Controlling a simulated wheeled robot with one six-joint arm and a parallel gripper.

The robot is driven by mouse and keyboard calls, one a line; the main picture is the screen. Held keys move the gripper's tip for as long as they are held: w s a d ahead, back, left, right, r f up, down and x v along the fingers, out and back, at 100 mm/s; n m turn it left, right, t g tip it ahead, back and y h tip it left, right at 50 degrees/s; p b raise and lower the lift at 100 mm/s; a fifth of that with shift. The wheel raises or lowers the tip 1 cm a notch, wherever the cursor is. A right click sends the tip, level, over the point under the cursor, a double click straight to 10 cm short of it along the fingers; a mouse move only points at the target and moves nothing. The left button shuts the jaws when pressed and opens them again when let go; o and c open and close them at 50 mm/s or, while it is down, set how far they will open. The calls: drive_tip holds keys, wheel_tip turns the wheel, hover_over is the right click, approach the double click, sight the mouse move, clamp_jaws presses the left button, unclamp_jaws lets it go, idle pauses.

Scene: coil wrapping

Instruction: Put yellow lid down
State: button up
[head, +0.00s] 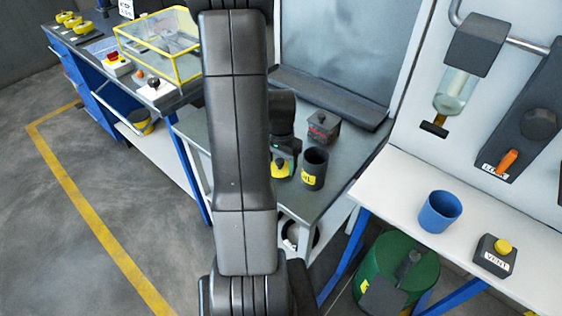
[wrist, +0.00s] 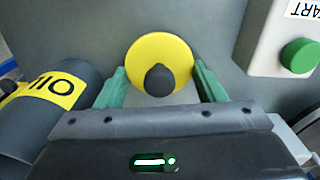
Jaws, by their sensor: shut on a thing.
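The yellow lid (wrist: 140,52) is a round disc with a dark knob in its middle. In the wrist view it sits between the two green fingers of my gripper (wrist: 159,74), which is shut on it. In the head view the lid (head: 280,171) shows at the end of my gripper, just left of the dark cup, over the grey worktop. My arm hides part of that area. I cannot tell whether the lid touches the worktop.
The dark cup (head: 314,170) with a yellow OIL label stands close by; it also shows in the wrist view (wrist: 38,118). A START box with a green button (wrist: 299,56) lies right. A dark box (head: 323,128) stands behind the cup. A blue cup (head: 439,212) stands on the right shelf.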

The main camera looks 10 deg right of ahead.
drive_tip(key=shift+f, duration=0.1)
drive_tip(key=shift+f, duration=0.15)
drive_tip(key=o, duration=1)
